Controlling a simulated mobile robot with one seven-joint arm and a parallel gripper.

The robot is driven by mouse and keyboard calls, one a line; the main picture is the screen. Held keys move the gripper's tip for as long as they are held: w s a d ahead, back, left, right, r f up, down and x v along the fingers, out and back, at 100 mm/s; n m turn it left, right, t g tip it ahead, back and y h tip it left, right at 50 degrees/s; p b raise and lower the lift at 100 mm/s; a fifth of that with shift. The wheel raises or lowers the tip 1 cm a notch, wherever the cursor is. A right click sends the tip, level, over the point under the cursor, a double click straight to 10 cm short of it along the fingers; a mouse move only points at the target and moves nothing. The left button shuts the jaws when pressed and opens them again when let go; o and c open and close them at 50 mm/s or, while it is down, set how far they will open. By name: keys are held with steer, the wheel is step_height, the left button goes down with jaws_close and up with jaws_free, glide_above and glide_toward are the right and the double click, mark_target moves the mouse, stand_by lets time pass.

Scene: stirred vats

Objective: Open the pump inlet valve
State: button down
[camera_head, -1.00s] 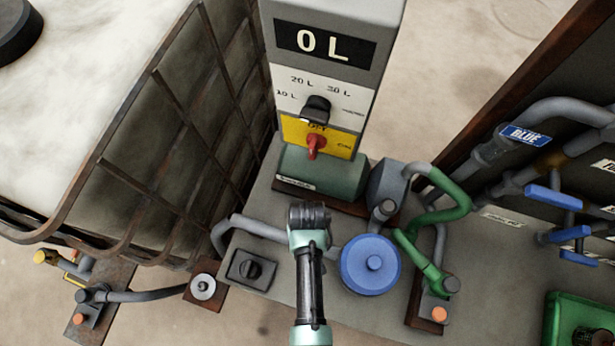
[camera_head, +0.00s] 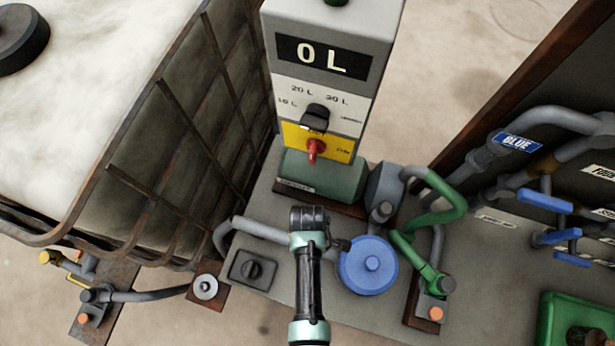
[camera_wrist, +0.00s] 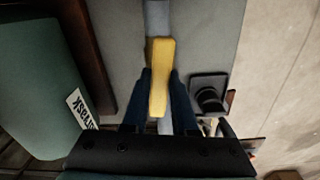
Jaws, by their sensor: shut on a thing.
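The pump inlet valve shows as a yellow lever (camera_wrist: 160,72) in the wrist view, lying roughly along a grey pipe (camera_wrist: 156,16). The dark fingers of my gripper (camera_wrist: 160,100) are on either side of the lever, shut on it. In the head view my gripper (camera_head: 308,217) is low over the pump bench, over the line of the grey inlet pipe (camera_head: 262,230), and hides the lever. The blue round pump part (camera_head: 368,266) is just right of my gripper.
The control post (camera_head: 325,90) reads 0 L and has a black selector and a red switch (camera_head: 315,149). A black knob box (camera_head: 253,269) is left of my arm. A green pipe (camera_head: 440,205) bends on the right. A caged vat (camera_head: 185,130) stands left.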

steer(key=shift+n, duration=0.9)
steer(key=c, duration=0.7)
jaws_free()
steer(key=shift+r, duration=0.1)
step_height(320, 180, up, 13)
stand_by(0.4)
